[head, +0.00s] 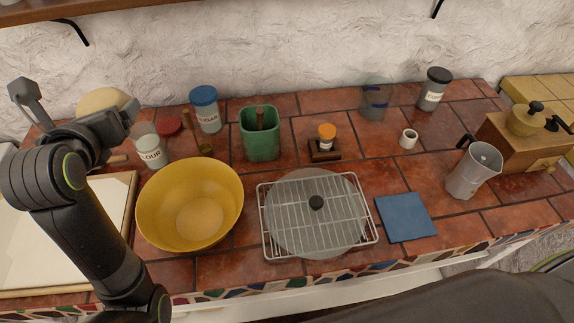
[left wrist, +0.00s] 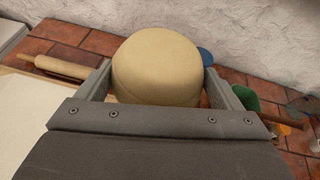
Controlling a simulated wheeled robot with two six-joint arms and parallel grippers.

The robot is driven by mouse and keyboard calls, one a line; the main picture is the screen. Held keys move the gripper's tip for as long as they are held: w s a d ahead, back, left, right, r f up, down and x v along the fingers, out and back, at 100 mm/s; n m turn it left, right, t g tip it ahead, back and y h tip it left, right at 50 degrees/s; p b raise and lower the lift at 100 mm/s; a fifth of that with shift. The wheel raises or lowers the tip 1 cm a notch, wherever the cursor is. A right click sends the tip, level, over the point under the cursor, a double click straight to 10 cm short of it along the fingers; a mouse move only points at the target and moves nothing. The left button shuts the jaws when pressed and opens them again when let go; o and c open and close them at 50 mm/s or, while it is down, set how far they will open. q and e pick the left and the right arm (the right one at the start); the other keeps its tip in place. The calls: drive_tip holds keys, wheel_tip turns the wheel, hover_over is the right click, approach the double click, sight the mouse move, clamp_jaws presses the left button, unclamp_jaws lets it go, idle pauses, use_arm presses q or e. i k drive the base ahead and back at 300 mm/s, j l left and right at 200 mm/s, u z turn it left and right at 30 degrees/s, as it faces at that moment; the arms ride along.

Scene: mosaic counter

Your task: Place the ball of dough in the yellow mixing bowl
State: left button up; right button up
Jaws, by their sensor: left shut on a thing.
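The ball of dough (left wrist: 157,68) is pale beige and rounded. My left gripper (left wrist: 160,92) is shut on it, with one finger at each side in the left wrist view. In the head view the dough (head: 103,100) shows behind my left gripper (head: 112,112), raised above the counter at the back left, and is partly hidden by it. The yellow mixing bowl (head: 170,208) stands on the counter to the right of my left arm, below and right of the dough. The inside I can see is empty. My right gripper is not in view.
A white board (head: 110,205) lies left of the bowl. A flour jar (head: 150,146), a sugar jar (head: 205,109) and a green container (head: 260,136) stand behind it. A wire rack (head: 275,240) over a round lid is at its right. A rolling pin (left wrist: 58,67) lies behind the board.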

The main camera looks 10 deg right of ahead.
sight(200, 217)
drive_tip(key=k+l+z, duration=0.1)
drive_tip(key=l, duration=0.3)
drive_tip(key=k+l+z, duration=0.1)
drive_tip(key=l, duration=0.35)
drive_tip(key=k+l+z, duration=0.1)
drive_tip(key=l, duration=0.3)
drive_tip(key=k+l+z, duration=0.1)
drive_tip(key=l, duration=0.35)
drive_tip(key=k+z, duration=0.1)
drive_tip(key=z, duration=0.7)
